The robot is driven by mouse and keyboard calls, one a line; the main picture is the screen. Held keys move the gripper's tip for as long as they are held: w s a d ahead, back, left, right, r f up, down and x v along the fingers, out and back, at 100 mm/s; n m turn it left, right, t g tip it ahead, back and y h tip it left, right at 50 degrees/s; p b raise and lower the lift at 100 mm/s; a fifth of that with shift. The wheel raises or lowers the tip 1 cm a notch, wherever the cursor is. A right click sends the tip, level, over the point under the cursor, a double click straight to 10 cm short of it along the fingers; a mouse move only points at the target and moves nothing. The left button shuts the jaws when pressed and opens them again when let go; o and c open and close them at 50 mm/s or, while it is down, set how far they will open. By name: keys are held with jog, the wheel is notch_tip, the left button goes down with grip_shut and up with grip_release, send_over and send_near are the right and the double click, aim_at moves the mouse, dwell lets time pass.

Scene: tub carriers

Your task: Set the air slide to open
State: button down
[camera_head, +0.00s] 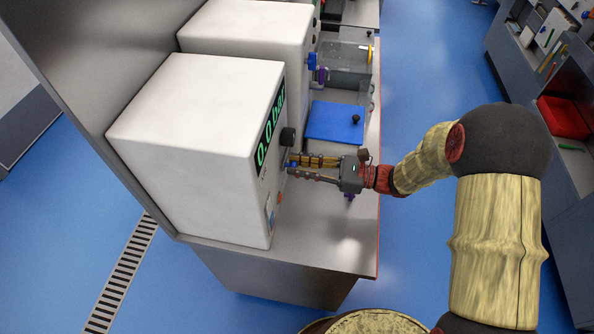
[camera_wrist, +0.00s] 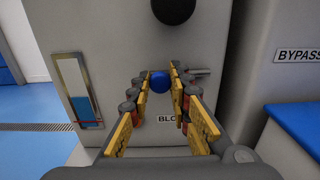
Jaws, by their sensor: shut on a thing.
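A small blue knob (camera_wrist: 160,81) sits on the front of the near white unit (camera_head: 195,140), and a bit of its blue shows in the head view. My gripper (camera_head: 290,166) reaches to that front from the right. In the wrist view my gripper (camera_wrist: 161,86) has its fingertips closed on either side of the blue knob. A label starting "BLO" (camera_wrist: 166,119) lies below the knob, partly covered by a finger. A short grey pin (camera_wrist: 201,72) shows right of the knob. No label reading open is visible.
A black knob (camera_wrist: 174,9) is above the blue one. The near unit has a green digital display (camera_head: 269,130). A blue lid (camera_head: 334,122) with a black knob lies behind my gripper. A "BYPASS" label (camera_wrist: 298,55) is on the neighbouring unit. Bare bench (camera_head: 325,235) lies in front.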

jog(key=shift+w+r, duration=0.1)
jog(key=shift+w, duration=0.15)
jog(key=c, duration=1.7)
grip_release()
jog(key=shift+w, duration=0.1)
jog(key=shift+o, duration=0.3)
jog(key=s+d, duration=0.1)
jog(key=d, duration=1.1)
jog(key=shift+s, duration=0.4)
